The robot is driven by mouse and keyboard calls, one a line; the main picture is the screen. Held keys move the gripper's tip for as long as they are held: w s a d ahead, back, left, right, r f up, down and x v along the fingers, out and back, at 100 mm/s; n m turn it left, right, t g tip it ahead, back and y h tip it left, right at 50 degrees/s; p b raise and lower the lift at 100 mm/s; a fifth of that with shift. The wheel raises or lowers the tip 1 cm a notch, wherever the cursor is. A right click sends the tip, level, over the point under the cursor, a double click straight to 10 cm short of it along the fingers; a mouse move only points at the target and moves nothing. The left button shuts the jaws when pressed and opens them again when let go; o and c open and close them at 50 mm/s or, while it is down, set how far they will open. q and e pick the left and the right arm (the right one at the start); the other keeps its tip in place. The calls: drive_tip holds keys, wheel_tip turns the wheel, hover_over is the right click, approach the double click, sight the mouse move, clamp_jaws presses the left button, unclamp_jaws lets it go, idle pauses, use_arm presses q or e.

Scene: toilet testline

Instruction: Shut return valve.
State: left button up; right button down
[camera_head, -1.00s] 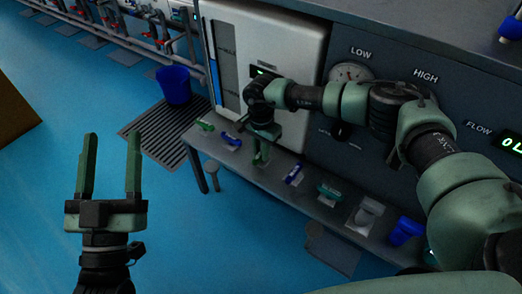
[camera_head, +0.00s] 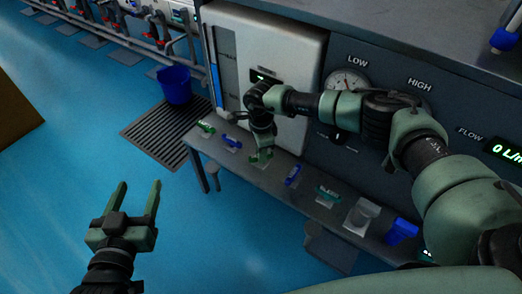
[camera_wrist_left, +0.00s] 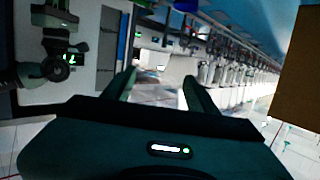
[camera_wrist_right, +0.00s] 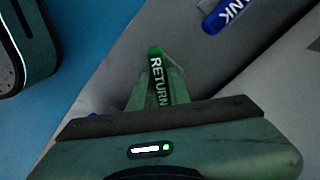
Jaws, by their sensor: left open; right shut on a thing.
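The return valve has a green lever marked RETURN, which shows in the right wrist view (camera_wrist_right: 156,75). My right gripper (camera_wrist_right: 155,95) is shut on this lever, with its fingers on both sides of it. In the head view my right gripper (camera_head: 261,155) is at the bench, and its fingers hide most of the lever. My left gripper (camera_head: 138,200) is open and empty above the blue floor, away from the bench. Its spread fingers also show in the left wrist view (camera_wrist_left: 160,85).
Other levers sit along the bench: a green one (camera_head: 206,128), blue ones (camera_head: 232,142) and (camera_head: 293,175), and a green one marked BLEED (camera_head: 327,194). A clear cup (camera_head: 362,213) and a blue container (camera_head: 402,230) stand at the right. A blue bucket (camera_head: 174,85) stands on the floor grating.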

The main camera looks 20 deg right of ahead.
drive_tip(key=m+p, duration=0.2)
drive_tip(key=m, duration=0.2)
drive_tip(key=shift+r+m, duration=0.15)
drive_tip(key=shift+m, duration=0.15)
drive_tip(key=m+p, duration=0.2)
drive_tip(key=m, duration=0.2)
drive_tip(key=shift+m, duration=0.4)
use_arm(q)
drive_tip(key=s+a+f+g+y, duration=0.1)
drive_tip(key=s+a+f+g, duration=0.2)
drive_tip(key=s+f+g, duration=0.2)
drive_tip(key=s+a+f+g+y, duration=0.2)
drive_tip(key=s+f+g, duration=0.4)
drive_tip(key=s, duration=0.5)
drive_tip(key=shift+s+a+f+n, duration=0.3)
drive_tip(key=shift+a+f, duration=0.3)
drive_tip(key=shift+f, duration=0.05)
use_arm(e)
drive_tip(key=shift+m, duration=0.4)
drive_tip(key=c, duration=1.3)
unclamp_jaws()
